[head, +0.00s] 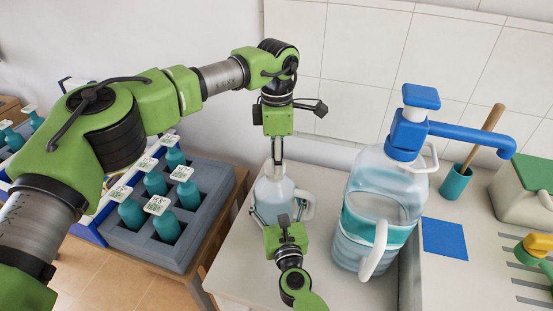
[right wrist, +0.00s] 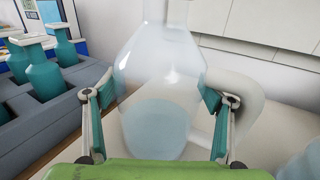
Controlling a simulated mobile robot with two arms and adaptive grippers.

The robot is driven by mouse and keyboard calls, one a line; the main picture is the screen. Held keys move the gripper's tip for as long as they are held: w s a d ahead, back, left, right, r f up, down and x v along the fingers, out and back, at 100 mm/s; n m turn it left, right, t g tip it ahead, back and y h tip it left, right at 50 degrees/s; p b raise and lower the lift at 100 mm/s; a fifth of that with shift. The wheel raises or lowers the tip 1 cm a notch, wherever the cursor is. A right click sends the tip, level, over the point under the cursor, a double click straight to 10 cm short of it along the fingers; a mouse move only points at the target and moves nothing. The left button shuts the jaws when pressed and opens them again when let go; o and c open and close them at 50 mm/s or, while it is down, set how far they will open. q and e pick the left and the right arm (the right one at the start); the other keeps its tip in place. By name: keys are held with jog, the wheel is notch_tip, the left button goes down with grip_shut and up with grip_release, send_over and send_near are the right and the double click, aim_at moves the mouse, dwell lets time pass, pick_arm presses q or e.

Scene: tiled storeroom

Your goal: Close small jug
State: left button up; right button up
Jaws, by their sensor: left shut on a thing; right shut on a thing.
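The small jug (head: 272,190) is translucent, with a white side handle (head: 307,204) and pale blue liquid low inside. It stands upright on the light table. My right gripper (head: 279,213) is shut around its body from the front; in the right wrist view the jug (right wrist: 160,75) sits between the teal pads of the gripper (right wrist: 160,98). My left gripper (head: 278,160) points straight down at the jug's mouth, its fingers close together on a small cap. The cap is mostly hidden by the fingers, and I cannot tell whether it is seated.
A large jug (head: 352,232) with a blue pump (head: 406,142) stands close on the right. A grey rack (head: 205,228) of teal bottles is on the left. A blue pad (head: 444,239), teal cup (head: 455,184) and green-lidded box (head: 525,190) are farther right.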

pick_arm(q)
jog(key=m, duration=0.6)
jog(key=shift+s, duration=0.15)
jog(key=m, duration=0.3)
jog(key=shift+a+m, duration=0.1)
jog(key=shift+m, duration=0.3)
jog(key=m, duration=0.3)
jog(key=shift+m, duration=0.4)
jog(key=m, duration=0.5)
jog(key=shift+a+m, duration=0.2)
jog(key=shift+m, duration=0.1)
jog(key=m, duration=0.7)
jog(key=shift+a, duration=0.15)
jog(key=o, duration=0.7)
jog(key=shift+c, duration=0.2)
